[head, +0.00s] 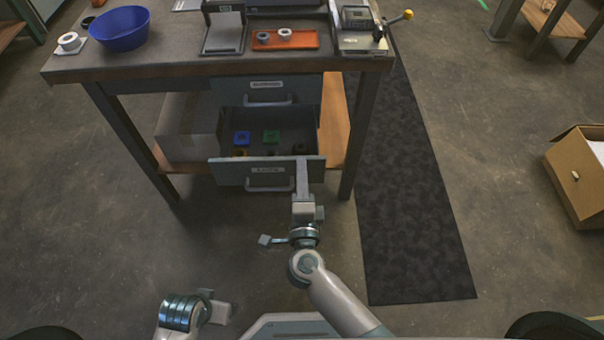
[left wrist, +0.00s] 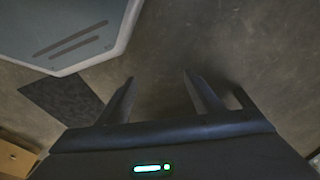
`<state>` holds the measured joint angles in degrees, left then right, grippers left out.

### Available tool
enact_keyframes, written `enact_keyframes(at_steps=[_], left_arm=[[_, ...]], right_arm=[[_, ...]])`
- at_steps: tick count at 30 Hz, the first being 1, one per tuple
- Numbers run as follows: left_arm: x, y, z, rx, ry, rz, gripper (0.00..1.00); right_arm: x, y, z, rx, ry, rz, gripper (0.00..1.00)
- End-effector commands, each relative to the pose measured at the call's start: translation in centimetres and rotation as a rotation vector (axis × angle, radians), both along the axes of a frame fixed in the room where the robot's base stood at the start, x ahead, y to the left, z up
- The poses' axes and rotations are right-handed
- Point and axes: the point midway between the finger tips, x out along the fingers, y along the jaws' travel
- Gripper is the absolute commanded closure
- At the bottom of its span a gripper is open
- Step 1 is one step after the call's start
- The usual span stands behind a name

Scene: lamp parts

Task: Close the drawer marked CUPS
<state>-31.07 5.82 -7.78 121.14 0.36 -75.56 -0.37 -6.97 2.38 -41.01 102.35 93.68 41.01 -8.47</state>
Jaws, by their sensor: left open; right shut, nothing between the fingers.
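The lower drawer (head: 230,174) under the workbench is pulled out. Its front has a bar handle and a label too small to read surely. My left gripper (head: 222,311) is low at the bottom of the head view, away from the drawer. Its open, empty fingers show in the left wrist view (left wrist: 160,92).
The upper drawer (head: 290,88) is shut. The workbench (head: 160,66) carries a blue bowl (head: 119,30), an orange tray (head: 268,42) and devices. A bench leg (head: 356,135) stands right of the drawer. A dark mat (head: 410,190) and a cardboard box (head: 568,180) lie further right.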

Motion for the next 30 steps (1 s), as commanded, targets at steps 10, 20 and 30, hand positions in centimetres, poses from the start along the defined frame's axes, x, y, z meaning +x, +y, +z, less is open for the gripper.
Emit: enact_keyframes(at_steps=[10, 20, 30], left_arm=[[0.4, 0.0, -4.5, -0.001, 0.006, -0.003, 0.4], [0.3, 0.1, -6.3, -0.002, 0.007, -0.003, 0.4], [0.3, 0.1, -6.2, -0.002, 0.007, -0.004, 0.4]], right_arm=[[6.7, 0.0, 0.4, 0.0, -0.001, -0.002, 1.0], [13.3, 0.0, 0.1, 0.0, -0.001, -0.001, 1.0], [15.3, 0.0, 0.0, -0.001, 0.0, -0.001, 1.0]])
